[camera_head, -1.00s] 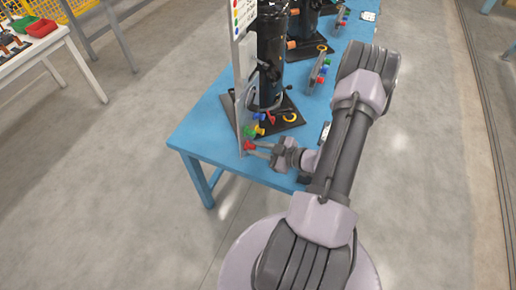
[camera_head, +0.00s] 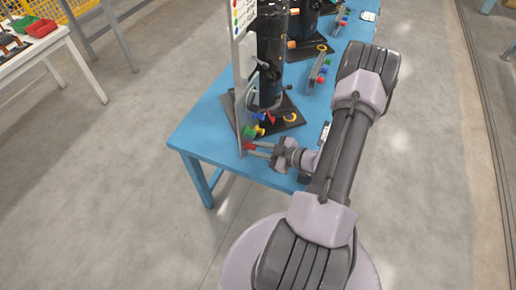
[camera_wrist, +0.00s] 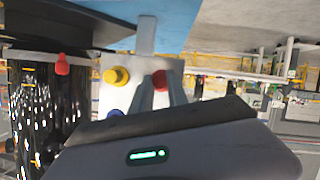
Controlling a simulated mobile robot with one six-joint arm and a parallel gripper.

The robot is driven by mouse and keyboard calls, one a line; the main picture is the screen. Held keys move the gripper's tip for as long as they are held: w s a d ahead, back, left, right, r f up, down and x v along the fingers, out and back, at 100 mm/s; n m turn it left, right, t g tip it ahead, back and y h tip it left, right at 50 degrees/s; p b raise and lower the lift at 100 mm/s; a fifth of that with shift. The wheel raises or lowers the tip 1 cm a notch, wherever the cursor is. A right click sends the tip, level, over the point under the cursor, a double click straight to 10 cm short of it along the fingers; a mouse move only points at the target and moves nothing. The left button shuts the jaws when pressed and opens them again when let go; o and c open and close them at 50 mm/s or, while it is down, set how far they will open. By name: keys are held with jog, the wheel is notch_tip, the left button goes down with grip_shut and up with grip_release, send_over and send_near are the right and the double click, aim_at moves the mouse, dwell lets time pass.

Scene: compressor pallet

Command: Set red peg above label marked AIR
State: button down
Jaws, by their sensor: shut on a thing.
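The red peg (camera_head: 250,147) is at the low front end of a grey peg holder (camera_head: 240,122) by the table's near corner. My gripper (camera_head: 249,149) is shut on it. In the wrist view the red peg (camera_wrist: 160,78) shows between the tips of my gripper (camera_wrist: 161,87), in front of the grey holder face. A yellow peg (camera_wrist: 116,76) and a blue peg (camera_wrist: 115,113) sit beside it. A tall white board (camera_head: 243,45) with coloured dots stands above the holder. Its lettering is too small to read, and I cannot make out an AIR label.
A black cylinder unit (camera_head: 270,65) stands on a dark base plate just behind the holder, close to my gripper. Another peg holder (camera_head: 318,73) is further back on the blue table (camera_head: 200,130).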

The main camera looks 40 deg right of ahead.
jog(key=shift+s+d+p, duration=0.3)
jog(key=shift+s+d, duration=0.1)
jog(key=shift+s, duration=0.5)
jog(key=shift+s+d+p, duration=0.3)
jog(key=shift+s+d, duration=0.05)
jog(key=shift+s, duration=0.6)
jog(key=shift+s+d+p, duration=0.3)
jog(key=shift+s+d, duration=0.1)
jog(key=shift+s, duration=0.5)
